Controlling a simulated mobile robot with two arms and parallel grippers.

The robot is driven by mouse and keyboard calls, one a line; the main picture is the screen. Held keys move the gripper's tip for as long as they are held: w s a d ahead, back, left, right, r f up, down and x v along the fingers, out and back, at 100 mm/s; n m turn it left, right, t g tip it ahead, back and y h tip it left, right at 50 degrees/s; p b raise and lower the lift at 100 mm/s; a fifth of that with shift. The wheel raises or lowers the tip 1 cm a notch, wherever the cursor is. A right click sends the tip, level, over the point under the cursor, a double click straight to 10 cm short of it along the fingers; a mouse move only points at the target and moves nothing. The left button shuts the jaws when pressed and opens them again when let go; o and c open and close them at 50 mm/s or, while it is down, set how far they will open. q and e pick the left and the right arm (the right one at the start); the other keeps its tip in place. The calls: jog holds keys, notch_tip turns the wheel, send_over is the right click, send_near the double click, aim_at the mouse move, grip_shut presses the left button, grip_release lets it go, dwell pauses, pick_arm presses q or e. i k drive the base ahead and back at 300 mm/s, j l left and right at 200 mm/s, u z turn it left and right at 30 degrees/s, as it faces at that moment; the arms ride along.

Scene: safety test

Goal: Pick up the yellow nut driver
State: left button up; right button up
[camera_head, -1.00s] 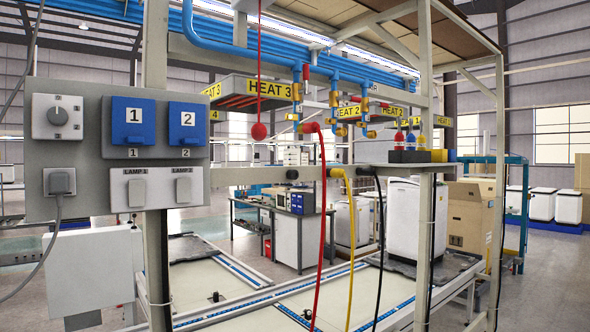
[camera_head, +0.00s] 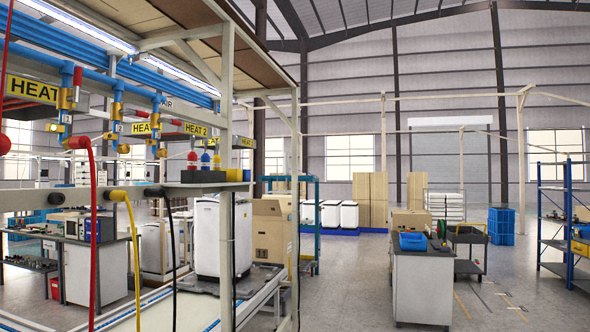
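Three small upright things with red, blue and yellow tops stand in a dark holder (camera_head: 203,176) on a shelf of the workstation frame. The yellow one (camera_head: 216,161) is the rightmost and may be the yellow nut driver, but it is too small to tell for sure. Neither of my grippers is in view.
The workstation frame (camera_head: 228,120) fills the left, with a red hose (camera_head: 94,220) and a yellow hose (camera_head: 134,250) hanging. A white appliance (camera_head: 207,236) stands behind. A cabinet with a blue bin (camera_head: 413,241) stands right of centre. Grey floor (camera_head: 350,270) between is clear.

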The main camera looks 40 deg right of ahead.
aim_at(216, 163)
jog(key=z, duration=1)
jog(key=i+l, duration=0.1)
jog(key=i, duration=0.25)
jog(key=i+l, duration=0.15)
jog(key=i, duration=0.15)
jog(key=z, duration=0.05)
